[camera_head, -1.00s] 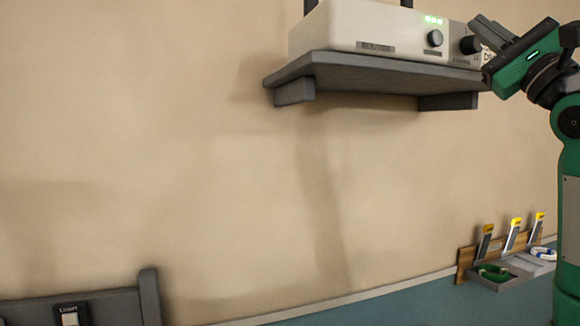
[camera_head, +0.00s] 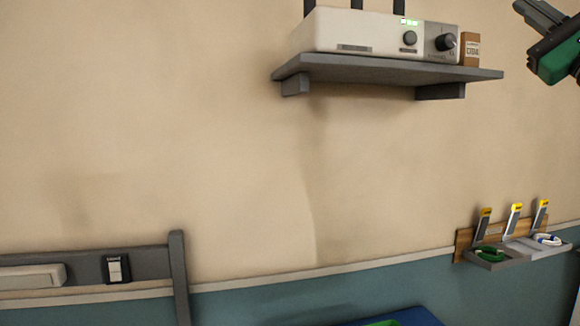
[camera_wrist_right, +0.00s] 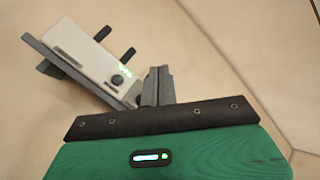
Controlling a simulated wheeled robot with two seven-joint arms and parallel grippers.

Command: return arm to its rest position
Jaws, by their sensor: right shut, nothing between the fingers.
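My right gripper (camera_head: 537,16) is at the top right corner of the head view, in front of the bare wall and to the right of the shelf. It is apart from everything there. In the right wrist view its fingers (camera_wrist_right: 157,86) are together with nothing between them. The white router (camera_head: 365,33) stands on the grey wall shelf (camera_head: 385,70); it also shows in the right wrist view (camera_wrist_right: 92,55), beyond the fingers. Its display is lit green and it has dark knobs. My left gripper is in neither view.
A small brown box (camera_head: 470,49) stands at the shelf's right end. A wall tray (camera_head: 497,261) with coiled cables and several upright yellow-topped items is at lower right. A grey rail (camera_head: 75,265) carries a switch (camera_head: 117,268) at lower left. The middle wall is clear.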

